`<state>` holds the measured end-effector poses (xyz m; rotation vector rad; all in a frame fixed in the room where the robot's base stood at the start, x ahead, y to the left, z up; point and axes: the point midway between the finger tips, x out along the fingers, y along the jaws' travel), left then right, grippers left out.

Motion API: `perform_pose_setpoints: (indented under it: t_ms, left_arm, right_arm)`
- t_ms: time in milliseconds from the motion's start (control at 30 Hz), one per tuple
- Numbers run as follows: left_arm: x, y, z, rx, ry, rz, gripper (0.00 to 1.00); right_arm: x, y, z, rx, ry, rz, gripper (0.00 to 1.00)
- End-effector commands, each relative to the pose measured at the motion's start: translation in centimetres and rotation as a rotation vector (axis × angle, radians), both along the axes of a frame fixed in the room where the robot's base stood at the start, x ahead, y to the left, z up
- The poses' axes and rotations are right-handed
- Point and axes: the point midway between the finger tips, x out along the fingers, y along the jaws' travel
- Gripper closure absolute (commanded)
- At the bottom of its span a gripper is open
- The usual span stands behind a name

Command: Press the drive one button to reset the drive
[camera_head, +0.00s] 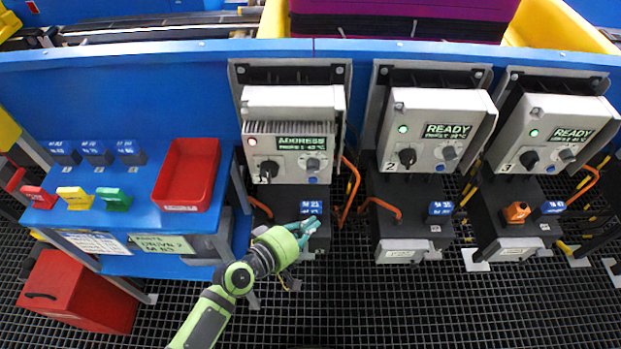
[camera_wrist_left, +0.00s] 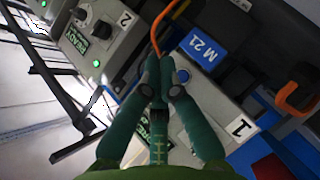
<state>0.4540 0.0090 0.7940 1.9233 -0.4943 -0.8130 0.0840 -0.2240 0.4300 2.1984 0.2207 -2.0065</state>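Drive one is the left grey box (camera_head: 293,150) in the head view. Its green display (camera_head: 305,143) reads what looks like "ADDRESS". A dark rotary knob (camera_head: 268,170) and a small blue button (camera_head: 313,180) sit on its lower front. My left gripper (camera_head: 304,231) is below this panel, in front of the motor block (camera_head: 290,208), apart from the button. In the left wrist view its dark green fingers (camera_wrist_left: 160,68) come together at the tips, with nothing seen between them. A blue M 21 label (camera_wrist_left: 205,47) shows just beyond them. My right gripper is not seen.
Drives two (camera_head: 436,130) and three (camera_head: 553,133) stand to the right, both showing READY. Orange cables (camera_head: 348,190) run beside the motors. A red box (camera_head: 77,290) stands on the grating.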

Motion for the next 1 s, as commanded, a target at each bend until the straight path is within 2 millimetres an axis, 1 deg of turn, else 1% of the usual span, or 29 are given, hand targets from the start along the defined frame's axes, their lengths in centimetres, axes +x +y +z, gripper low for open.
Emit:
perform_pose_setpoints:
  t_ms: [133, 267, 500, 700, 800, 1000]
  left_arm:
    - [0.3, 0.0, -0.1, 0.001, -0.001, 0.001, 1.00]
    - [1.4, 0.0, -0.2, 0.001, -0.002, 0.001, 1.00]
    - [4.8, 0.1, -0.3, 0.002, -0.004, 0.003, 1.00]
    - [7.3, 0.1, -0.3, 0.003, -0.002, 0.001, 1.00]
    - [8.1, 0.0, -0.2, 0.003, -0.001, 0.001, 1.00]
    - [8.8, 0.0, -0.1, 0.003, 0.000, 0.000, 1.00]
  right_arm:
    - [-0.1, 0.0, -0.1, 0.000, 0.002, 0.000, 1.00]
    - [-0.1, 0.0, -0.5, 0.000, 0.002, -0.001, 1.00]
    - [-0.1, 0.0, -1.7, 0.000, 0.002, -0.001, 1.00]
    - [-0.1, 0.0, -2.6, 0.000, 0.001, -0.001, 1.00]
    - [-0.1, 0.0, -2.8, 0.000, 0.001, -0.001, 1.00]
    - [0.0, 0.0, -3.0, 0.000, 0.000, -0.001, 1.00]
